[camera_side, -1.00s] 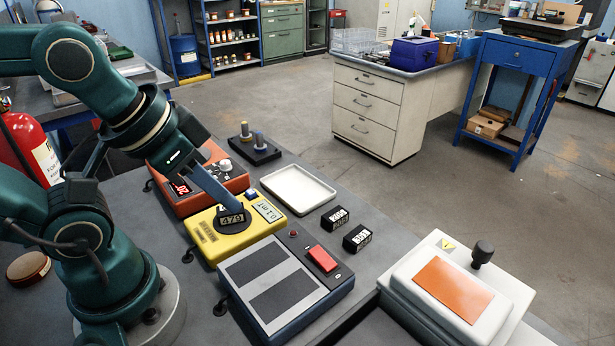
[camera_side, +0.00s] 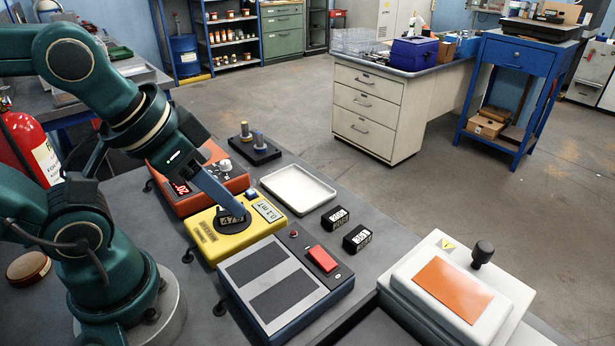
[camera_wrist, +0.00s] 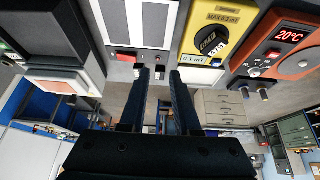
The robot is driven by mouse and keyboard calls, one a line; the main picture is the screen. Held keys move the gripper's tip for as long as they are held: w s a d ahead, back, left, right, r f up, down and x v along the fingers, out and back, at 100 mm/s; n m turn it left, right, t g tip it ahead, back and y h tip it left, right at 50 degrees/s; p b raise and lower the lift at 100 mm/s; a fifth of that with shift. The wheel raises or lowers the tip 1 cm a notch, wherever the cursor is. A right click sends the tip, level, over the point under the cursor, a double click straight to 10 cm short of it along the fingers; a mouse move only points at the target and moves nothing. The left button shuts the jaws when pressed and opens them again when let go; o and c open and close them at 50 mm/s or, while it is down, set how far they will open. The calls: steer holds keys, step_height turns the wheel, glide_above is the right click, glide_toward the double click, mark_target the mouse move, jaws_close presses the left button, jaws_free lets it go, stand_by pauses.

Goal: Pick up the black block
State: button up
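Several small black blocks with white labels are in view. One black block (camera_side: 232,219) sits on a round black pad on the yellow meter (camera_side: 212,248); it also shows in the wrist view (camera_wrist: 216,47). Two others (camera_side: 335,218) (camera_side: 357,238) stand on the bench to its right. My gripper (camera_side: 236,208) points down at the yellow meter in the side view, its tip beside or over the block there; I cannot tell whether it touches.
An orange heater (camera_side: 215,180) stands behind the yellow meter, and a blue box with dark panels (camera_side: 270,285) in front. A white tray (camera_side: 298,190) lies to the right. A white instrument with an orange panel (camera_side: 455,288) fills the front right.

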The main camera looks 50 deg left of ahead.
steer(key=o, duration=0.9)
steer(key=m+g+y, duration=0.5)
steer(key=m+y, duration=0.5)
steer(key=m, duration=0.4)
glide_above(224, 218)
steer(key=s+d, duration=0.2)
steer(key=f, duration=0.6)
steer(key=shift+s+f, duration=0.2)
steer(key=f+m+t, duration=0.1)
steer(key=m, duration=0.1)
steer(key=w+d+f+m+t+y, duration=0.1)
steer(key=m, duration=0.1)
steer(key=w+d+m+t+y, duration=0.1)
steer(key=m+t, duration=0.1)
steer(key=m, duration=0.1)
steer(key=shift+w+f, duration=0.15)
steer(key=shift+f, duration=0.25)
steer(key=shift+s+d+f+m+y, duration=0.2)
steer(key=shift+d+f+m+y, duration=0.2)
steer(key=shift+m, duration=0.3)
steer(key=shift+x, duration=2.55)
